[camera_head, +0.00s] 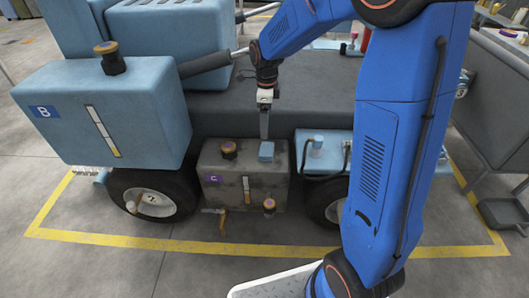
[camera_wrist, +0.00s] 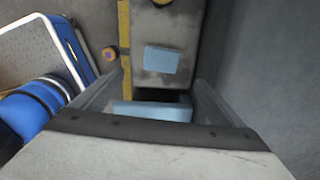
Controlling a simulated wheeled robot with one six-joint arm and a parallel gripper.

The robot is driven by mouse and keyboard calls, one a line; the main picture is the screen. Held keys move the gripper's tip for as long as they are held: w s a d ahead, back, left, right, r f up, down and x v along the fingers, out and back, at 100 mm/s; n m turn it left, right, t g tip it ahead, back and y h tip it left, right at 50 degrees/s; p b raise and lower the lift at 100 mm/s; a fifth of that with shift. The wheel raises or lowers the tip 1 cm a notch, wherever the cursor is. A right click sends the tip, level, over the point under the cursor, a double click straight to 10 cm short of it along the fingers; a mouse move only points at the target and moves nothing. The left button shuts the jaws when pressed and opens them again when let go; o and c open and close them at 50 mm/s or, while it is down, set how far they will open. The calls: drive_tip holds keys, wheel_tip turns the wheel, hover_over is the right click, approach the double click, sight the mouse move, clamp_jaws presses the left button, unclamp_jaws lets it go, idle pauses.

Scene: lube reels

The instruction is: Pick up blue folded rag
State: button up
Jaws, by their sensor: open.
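The blue folded rag (camera_head: 266,150) lies on top of the grey tank marked C (camera_head: 235,185), near its right end. My gripper (camera_head: 264,134) points down just above the rag in the head view. In the wrist view the rag (camera_wrist: 161,59) is a pale blue rectangle on the worn grey tank top, ahead of the gripper's fingers (camera_wrist: 157,80). The fingers are spread apart with nothing held between them. A second pale blue surface (camera_wrist: 152,111) shows between the fingers across a dark gap, apart from the rag.
An orange-topped cap (camera_head: 228,149) stands on the tank left of the rag. A blue box with a clear fitting (camera_head: 316,147) is to the right. The large blue tank B (camera_head: 95,110) is at left. A yellow line (camera_head: 130,240) marks the floor.

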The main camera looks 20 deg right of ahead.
sight(267, 148)
wheel_tip(267, 148, down, 14)
drive_tip(key=shift+w+d+f, duration=0.1)
drive_tip(key=shift+w, duration=0.05)
idle(0.6)
drive_tip(key=shift+c, duration=0.7)
drive_tip(key=c, duration=1)
